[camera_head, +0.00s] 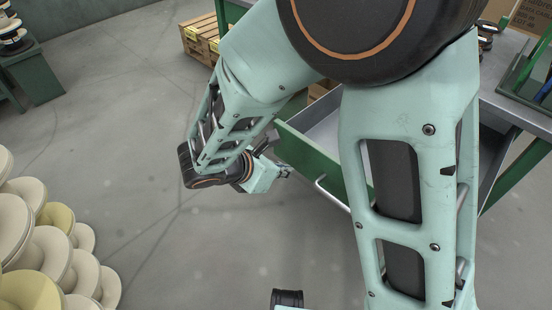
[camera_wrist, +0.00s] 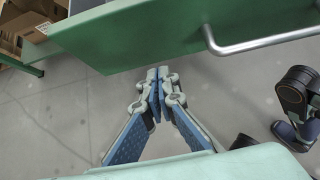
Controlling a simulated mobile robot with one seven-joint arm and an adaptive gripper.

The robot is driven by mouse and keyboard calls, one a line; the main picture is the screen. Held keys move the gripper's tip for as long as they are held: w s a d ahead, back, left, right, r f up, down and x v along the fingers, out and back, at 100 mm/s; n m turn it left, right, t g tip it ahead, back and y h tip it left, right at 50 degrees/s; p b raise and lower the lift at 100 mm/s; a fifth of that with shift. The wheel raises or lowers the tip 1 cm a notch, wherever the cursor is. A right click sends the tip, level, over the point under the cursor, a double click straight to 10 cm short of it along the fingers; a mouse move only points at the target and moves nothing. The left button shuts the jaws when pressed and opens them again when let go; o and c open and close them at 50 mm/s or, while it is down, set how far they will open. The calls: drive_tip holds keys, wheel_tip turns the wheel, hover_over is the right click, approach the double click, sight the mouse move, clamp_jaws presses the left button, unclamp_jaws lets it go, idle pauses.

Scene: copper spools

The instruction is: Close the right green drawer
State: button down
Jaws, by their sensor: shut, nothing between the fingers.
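The green drawer (camera_head: 307,158) is pulled out from under the workbench, with a grey inside and a metal bar handle on its front. In the wrist view the green drawer front (camera_wrist: 150,32) spans the top, with its metal handle (camera_wrist: 262,42) at the upper right. My gripper (camera_head: 284,171) is at the drawer's front face, left of the handle, in the head view. In the wrist view my gripper (camera_wrist: 157,75) has its fingertips together, empty, close to the drawer front's lower edge. Whether they touch it is unclear. My arm hides part of the drawer and bench.
The workbench (camera_head: 515,85) stands at the right, with a green rack on top. A wooden crate (camera_head: 200,40) stands behind. Stacked cream spools (camera_head: 45,250) fill the lower left. A green bench (camera_head: 38,80) stands at the far left. The grey floor between is open.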

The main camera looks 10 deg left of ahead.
sight(302, 162)
drive_tip(key=shift+w+d, duration=0.6)
drive_tip(key=shift+w, duration=0.2)
drive_tip(key=shift+w+d, duration=0.55)
drive_tip(key=shift+w, duration=0.25)
